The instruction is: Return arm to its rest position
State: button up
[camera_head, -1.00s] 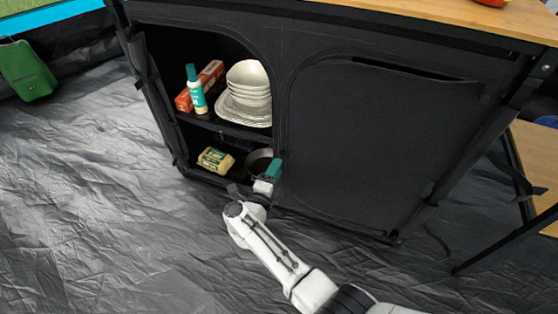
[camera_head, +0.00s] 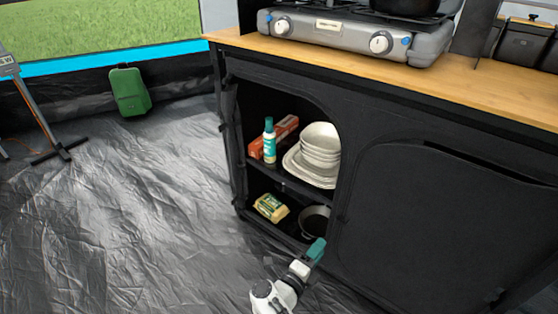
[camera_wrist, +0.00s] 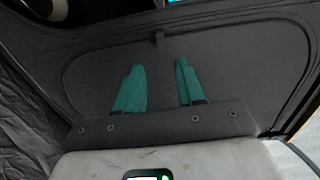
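My gripper (camera_head: 316,250) has teal fingers and shows low in the head view, at the lower right edge of the cabinet's open compartment. In the wrist view my gripper (camera_wrist: 160,85) has its two fingers apart with nothing between them. It faces a dark fabric panel (camera_wrist: 230,70) of the cabinet. My white forearm (camera_head: 275,296) enters from the bottom of the head view. Most of the arm is out of view.
The black cabinet (camera_head: 420,240) holds bowls and plates (camera_head: 314,155), a bottle (camera_head: 269,140), a yellow package (camera_head: 271,207) and a pan (camera_head: 314,220). A stove (camera_head: 360,33) stands on top.

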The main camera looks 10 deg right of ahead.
jog(key=w+a+r+n+t+y, duration=0.45)
jog(key=n+t+y, duration=0.35)
jog(key=n+y, duration=0.35)
jog(key=s+a+n+g+y, duration=0.35)
jog(key=s+n+y, duration=0.4)
jog(key=n, duration=0.35)
jog(key=s+d+f+n+g+h, duration=0.15)
jog(key=s+d+g, duration=0.3)
jog(key=s, duration=0.55)
jog(key=s+d+n+g+h, duration=0.2)
jog(key=s+d+g, duration=0.25)
jog(key=s, duration=0.65)
jog(key=s+d+n+g+h, duration=0.15)
jog(key=s+d+g, duration=0.3)
jog(key=s, duration=0.55)
notch_tip(320, 180, up, 33)
jog(key=g+p, duration=0.1)
jog(key=p, duration=3.2)
jog(key=shift+s, duration=0.35)
